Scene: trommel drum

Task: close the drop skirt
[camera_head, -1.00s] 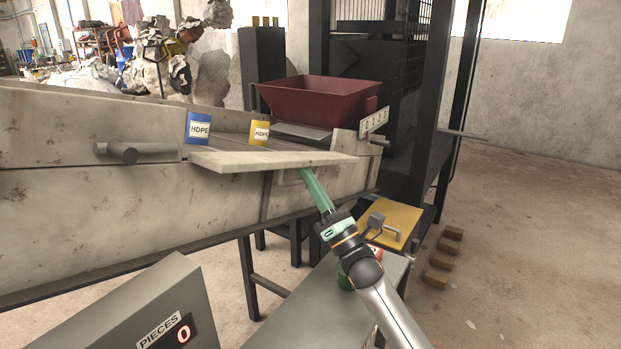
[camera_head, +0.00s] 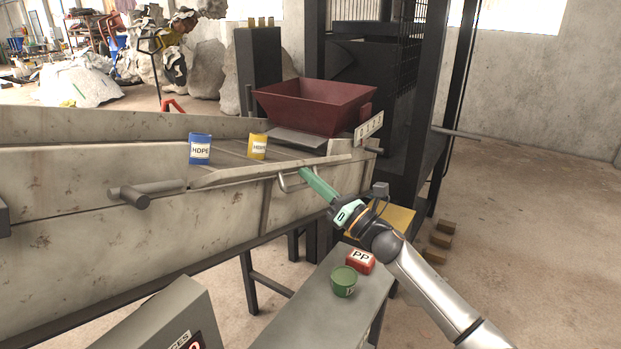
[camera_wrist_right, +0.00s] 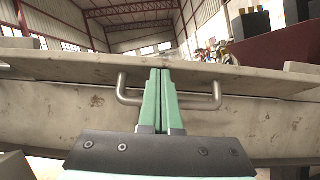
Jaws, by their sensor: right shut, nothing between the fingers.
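The drop skirt appears to be the long pale flap (camera_head: 270,168) along the upper side of the metal trough. Its edge spans the upper part of the right wrist view (camera_wrist_right: 70,66). A U-shaped bar handle (camera_head: 285,184) sits just below the flap's edge and shows in the right wrist view (camera_wrist_right: 128,97). My right gripper (camera_head: 304,172) is shut and empty, with its green fingers upright at the middle of the handle (camera_wrist_right: 160,72). The fingers overlap the bar in view; I cannot tell if they touch it. My left gripper is not in view.
A blue HDPE container (camera_head: 200,148) and a yellow one (camera_head: 258,146) stand behind the flap. A red hopper (camera_head: 315,103) is beyond. A green cup (camera_head: 343,282) and red PP block (camera_head: 360,261) sit on the grey bench (camera_head: 318,312) below my arm. Floor at right is mostly open.

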